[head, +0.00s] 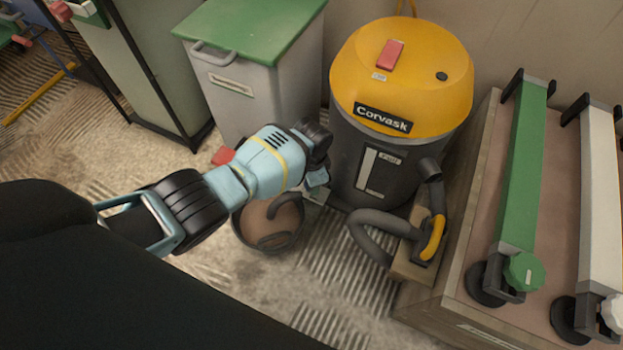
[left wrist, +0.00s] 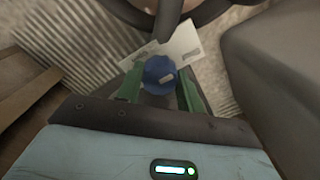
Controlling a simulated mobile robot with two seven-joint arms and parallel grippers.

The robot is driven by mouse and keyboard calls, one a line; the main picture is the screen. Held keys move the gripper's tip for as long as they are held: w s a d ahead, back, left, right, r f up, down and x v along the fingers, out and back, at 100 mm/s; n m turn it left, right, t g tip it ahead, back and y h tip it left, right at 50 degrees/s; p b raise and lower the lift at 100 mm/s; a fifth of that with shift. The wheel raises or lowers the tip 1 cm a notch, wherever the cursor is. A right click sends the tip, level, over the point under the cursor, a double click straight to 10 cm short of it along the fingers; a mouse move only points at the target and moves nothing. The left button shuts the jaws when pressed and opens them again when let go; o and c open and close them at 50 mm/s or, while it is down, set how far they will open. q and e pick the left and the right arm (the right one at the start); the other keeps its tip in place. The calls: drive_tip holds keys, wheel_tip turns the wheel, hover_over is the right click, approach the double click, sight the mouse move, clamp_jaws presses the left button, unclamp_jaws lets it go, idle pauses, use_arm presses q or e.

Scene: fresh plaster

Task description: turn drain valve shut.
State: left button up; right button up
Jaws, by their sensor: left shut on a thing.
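The drain valve shows in the left wrist view as a round blue knob (left wrist: 160,72) with a small pale label. My left gripper (left wrist: 158,85) has its green fingers on both sides of the knob and is shut on it. In the head view my left gripper (head: 318,180) is low at the front left of the vacuum (head: 375,150), which has a yellow lid and a dark grey tank. The knob is hidden there behind the gripper. My right gripper is not in view.
A round brown-and-black container (head: 262,235) stands on the floor below my left gripper. A grey hose (head: 375,228) curves beside the vacuum. A green-lidded bin (head: 250,60) stands behind. A low bench (head: 455,318) with clamp-like tools is at right.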

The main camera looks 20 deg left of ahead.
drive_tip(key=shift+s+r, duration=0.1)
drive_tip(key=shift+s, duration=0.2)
use_arm(q)
drive_tip(key=o, duration=1)
drive_tip(key=shift+r, duration=0.1)
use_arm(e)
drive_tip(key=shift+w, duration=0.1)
use_arm(q)
drive_tip(key=shift+r+p, duration=0.45)
drive_tip(key=shift+r, duration=0.1)
wheel_tip(320, 180, up, 6)
drive_tip(key=p, duration=0.3)
drive_tip(key=shift+p, duration=0.3)
drive_tip(key=shift+r, duration=0.3)
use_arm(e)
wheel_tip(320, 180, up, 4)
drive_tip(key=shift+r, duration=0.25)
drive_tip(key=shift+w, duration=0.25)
